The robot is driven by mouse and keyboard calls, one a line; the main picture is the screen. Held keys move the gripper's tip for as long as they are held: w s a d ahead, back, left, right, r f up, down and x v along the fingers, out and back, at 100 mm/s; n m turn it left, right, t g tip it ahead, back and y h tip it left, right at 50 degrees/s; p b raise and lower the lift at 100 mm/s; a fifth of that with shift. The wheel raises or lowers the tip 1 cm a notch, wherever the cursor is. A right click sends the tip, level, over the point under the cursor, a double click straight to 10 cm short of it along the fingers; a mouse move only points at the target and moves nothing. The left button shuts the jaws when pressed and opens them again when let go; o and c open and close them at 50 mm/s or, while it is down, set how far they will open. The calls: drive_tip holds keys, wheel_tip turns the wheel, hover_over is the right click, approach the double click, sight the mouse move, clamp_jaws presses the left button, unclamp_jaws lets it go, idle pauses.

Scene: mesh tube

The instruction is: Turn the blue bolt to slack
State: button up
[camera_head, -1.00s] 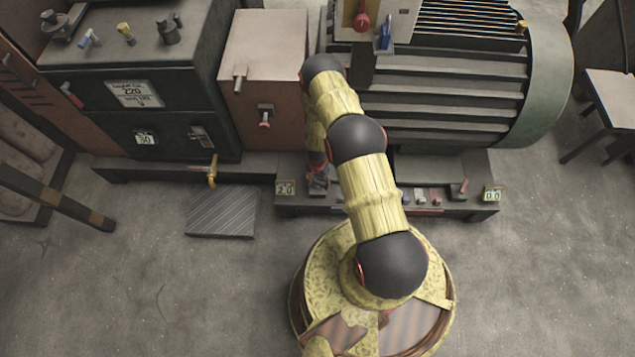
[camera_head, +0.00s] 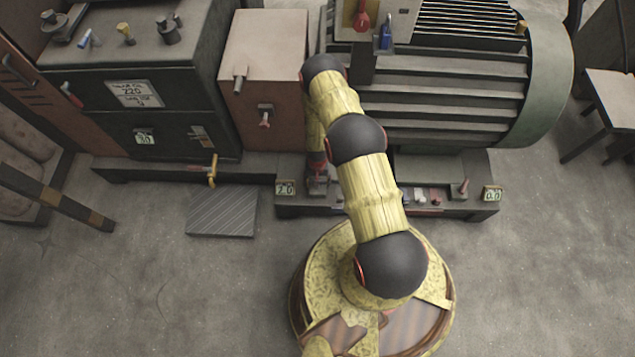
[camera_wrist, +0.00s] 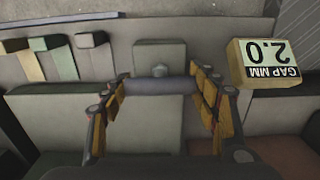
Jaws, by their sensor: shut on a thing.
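My gripper (camera_wrist: 160,105) points down at the base plate below the large motor. Its two fingers stand on either side of a dull blue-grey crossbar (camera_wrist: 158,87) and are shut on its ends. This bar looks like the blue bolt's head; its colour is muted here. In the head view my gripper (camera_head: 318,182) is small and partly covered by my arm, and the bolt cannot be made out there.
A gap display reading 2.0 (camera_wrist: 268,62) sits close to my gripper's right finger in the wrist view. Several coloured shims (camera_wrist: 60,60) lie to the left. Another display (camera_head: 492,194) stands at the plate's right end. A yellow handle (camera_head: 212,170) stands at left.

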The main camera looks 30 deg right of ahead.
drive_tip(key=o, duration=1.2)
drive_tip(key=shift+c, duration=0.2)
wheel_tip(320, 180, up, 12)
idle(0.5)
